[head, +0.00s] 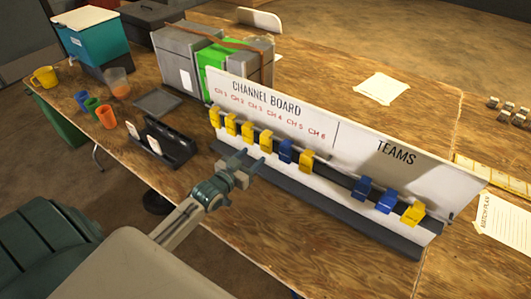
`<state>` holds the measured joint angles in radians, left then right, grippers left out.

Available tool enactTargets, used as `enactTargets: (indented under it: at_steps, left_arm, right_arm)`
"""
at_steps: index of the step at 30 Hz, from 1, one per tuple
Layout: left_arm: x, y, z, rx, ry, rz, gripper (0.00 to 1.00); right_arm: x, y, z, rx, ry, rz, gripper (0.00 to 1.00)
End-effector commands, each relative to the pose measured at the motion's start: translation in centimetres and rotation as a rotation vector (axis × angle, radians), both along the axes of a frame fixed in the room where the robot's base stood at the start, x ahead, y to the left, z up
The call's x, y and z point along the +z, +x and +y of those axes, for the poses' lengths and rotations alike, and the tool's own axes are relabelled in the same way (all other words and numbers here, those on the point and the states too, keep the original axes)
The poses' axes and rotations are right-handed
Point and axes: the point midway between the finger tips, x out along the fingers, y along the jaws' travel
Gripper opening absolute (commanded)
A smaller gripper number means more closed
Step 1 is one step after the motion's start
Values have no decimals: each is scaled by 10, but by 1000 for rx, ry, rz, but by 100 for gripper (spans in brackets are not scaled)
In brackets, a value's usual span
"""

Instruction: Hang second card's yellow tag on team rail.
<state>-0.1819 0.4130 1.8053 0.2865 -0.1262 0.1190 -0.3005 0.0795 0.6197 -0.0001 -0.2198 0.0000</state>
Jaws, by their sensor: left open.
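The white channel board (290,118) stands on the wooden table with a dark rail along its front. Under the CH labels hang several yellow tags (247,132), one blue tag (286,150) and a yellow tag (306,160) at the right end of that group. Under TEAMS, two blue tags (363,187) and a yellow tag (413,213) hang on the rail. A black holder (178,149) with two small white cards stands left of the board; the card writing is too small to read. My left gripper (250,162) is open and empty, close in front of the rail's middle tags.
Coloured cups (106,116), a clear cup with orange liquid (117,83) and a flat dark tray (157,102) stand at left. Grey and green cases (221,77) stand behind the board. A paper sheet (381,89) lies behind it on open table.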

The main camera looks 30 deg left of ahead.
Motion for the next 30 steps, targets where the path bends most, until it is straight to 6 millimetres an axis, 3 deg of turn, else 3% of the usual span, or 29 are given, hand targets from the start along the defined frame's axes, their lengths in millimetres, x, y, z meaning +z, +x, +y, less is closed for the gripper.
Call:
enactTargets:
  at_steps: [1,3,12,18,27,28,30]
  left_arm:
    - [-8,9,-1,0,-1,-6,53]
    - [-9,20,-2,0,-2,-6,53]
    - [-11,63,-5,1,-3,-3,53]
    - [-8,78,-6,0,-1,-1,53]
    - [-7,80,-6,0,-1,1,53]
    - [-7,80,-6,0,-1,1,51]
    - [-7,80,-6,0,-1,1,37]
  right_arm:
    - [-18,1,0,0,0,-1,65]
    - [-30,1,0,0,0,-1,65]
    - [-69,1,0,0,0,1,65]
    - [-77,3,1,0,1,0,65]
    - [-76,5,1,0,1,-3,65]
    - [-76,5,1,0,1,-3,65]
    - [-76,5,1,0,1,-3,65]
